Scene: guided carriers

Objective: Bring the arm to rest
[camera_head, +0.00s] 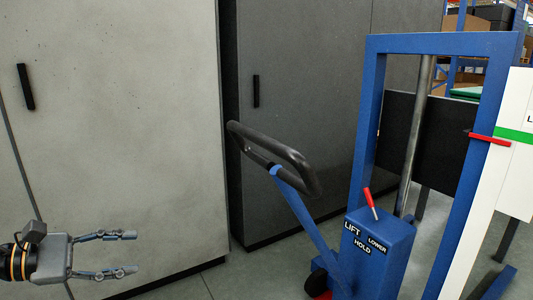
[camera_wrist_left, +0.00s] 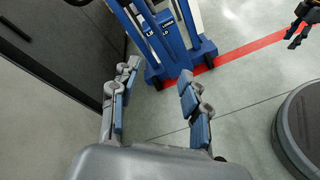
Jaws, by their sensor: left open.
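My left gripper (camera_head: 134,253) is at the lower left of the head view, in front of the light grey cabinet. Its two fingers are spread and point right, with nothing between them. In the left wrist view the same gripper (camera_wrist_left: 160,70) shows open and empty, with bare floor and part of the blue lift truck beyond its fingers. A dark gripper (camera_wrist_left: 297,30), which looks like my right one, is cut off at the top right of the left wrist view. The state of its jaws is unclear.
A blue lift truck (camera_head: 378,250) with a black handle (camera_head: 275,155) and a red lever (camera_head: 370,203) stands at the right. Light grey (camera_head: 120,130) and dark grey (camera_head: 310,100) cabinets stand behind. A red floor line (camera_wrist_left: 255,45) crosses open floor.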

